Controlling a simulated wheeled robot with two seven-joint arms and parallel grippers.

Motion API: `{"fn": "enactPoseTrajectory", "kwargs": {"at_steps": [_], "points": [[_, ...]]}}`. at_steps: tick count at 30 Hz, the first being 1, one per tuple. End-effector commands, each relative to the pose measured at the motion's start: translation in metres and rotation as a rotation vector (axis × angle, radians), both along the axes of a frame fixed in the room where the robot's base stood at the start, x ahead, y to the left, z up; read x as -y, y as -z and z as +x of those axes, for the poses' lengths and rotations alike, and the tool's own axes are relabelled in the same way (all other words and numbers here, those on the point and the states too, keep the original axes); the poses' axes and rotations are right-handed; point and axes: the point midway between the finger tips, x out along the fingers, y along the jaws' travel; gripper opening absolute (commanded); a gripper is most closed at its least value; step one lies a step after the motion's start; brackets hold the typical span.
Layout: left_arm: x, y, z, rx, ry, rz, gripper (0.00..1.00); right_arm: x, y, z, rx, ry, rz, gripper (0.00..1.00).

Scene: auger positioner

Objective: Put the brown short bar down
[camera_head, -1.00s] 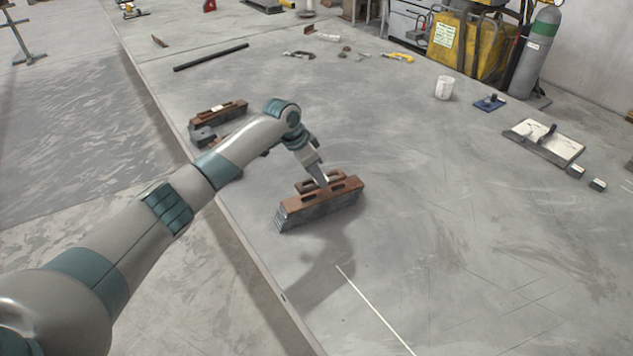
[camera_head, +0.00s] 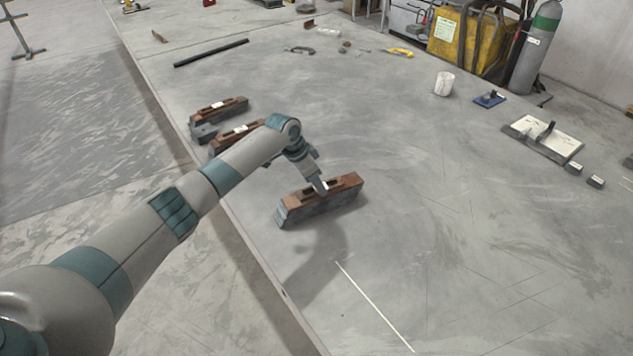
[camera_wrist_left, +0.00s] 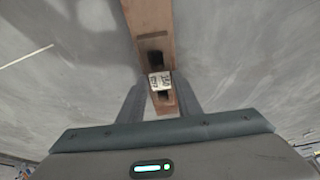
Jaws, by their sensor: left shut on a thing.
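The brown short bar (camera_head: 349,183) is in the middle of the head view, with a slotted brown top and a grey lower side. My left gripper (camera_head: 322,188) reaches down onto its middle and is shut on it. In the left wrist view the bar (camera_wrist_left: 150,32) runs between the two fingers of the gripper (camera_wrist_left: 160,98), with a white label and dark slots on its top. The bar looks low over the floor slab, but I cannot tell if its underside touches. My right gripper is not in view.
Two similar brown bars (camera_head: 219,108) (camera_head: 236,136) lie behind my left arm, near the slab's left edge. A black rod (camera_head: 211,53) lies farther back. A white cup (camera_head: 444,84) and a white-topped plate (camera_head: 543,138) are to the right. The slab's front right is clear.

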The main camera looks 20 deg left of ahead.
Motion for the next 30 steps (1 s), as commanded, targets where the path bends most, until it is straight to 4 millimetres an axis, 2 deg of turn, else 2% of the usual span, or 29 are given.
{"fn": "enactPoseTrajectory", "kwargs": {"at_steps": [6,7,9,23,30], "points": [[0.000,0.002,0.001,0.002,0.000,-0.001,0.00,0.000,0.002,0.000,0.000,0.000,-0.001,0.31],[0.000,0.002,0.000,0.000,0.000,0.000,0.38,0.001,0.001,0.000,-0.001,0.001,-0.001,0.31],[0.000,0.002,0.000,0.000,0.000,0.000,0.50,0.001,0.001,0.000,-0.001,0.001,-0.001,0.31],[-0.002,-0.003,-0.001,0.000,0.000,0.000,0.50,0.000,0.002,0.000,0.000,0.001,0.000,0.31],[-0.009,-0.025,-0.007,0.003,0.001,0.000,0.50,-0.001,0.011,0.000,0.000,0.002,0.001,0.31]]}}
